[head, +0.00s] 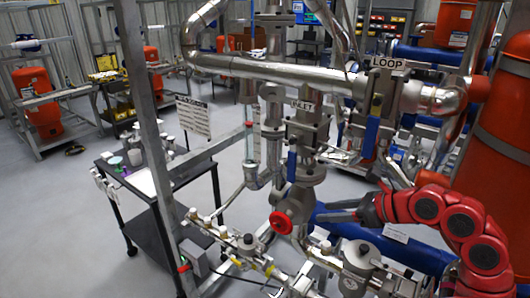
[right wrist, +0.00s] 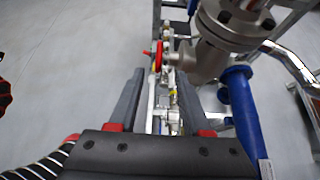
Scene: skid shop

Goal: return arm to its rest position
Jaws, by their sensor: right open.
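My right arm (head: 440,210), red with black joints, comes in from the right in the head view and is bent over. Its gripper (head: 338,210) points left toward the red round valve handle (head: 281,222). In the right wrist view the two grey fingers of the right gripper (right wrist: 158,82) stand apart, with nothing held between them. The red handle (right wrist: 158,56) shows just beyond the fingertips, and metal pipework lies below the gap. I cannot tell the exact distance to the handle. My left gripper is not in view.
Steel pipes and valves with INLET and LOOP (head: 388,63) signs crowd around the right gripper. A blue pipe (right wrist: 243,115) runs close beside it. A large red tank (head: 500,140) stands at right. A black cart (head: 165,185) stands left; open floor (head: 55,215) lies beyond.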

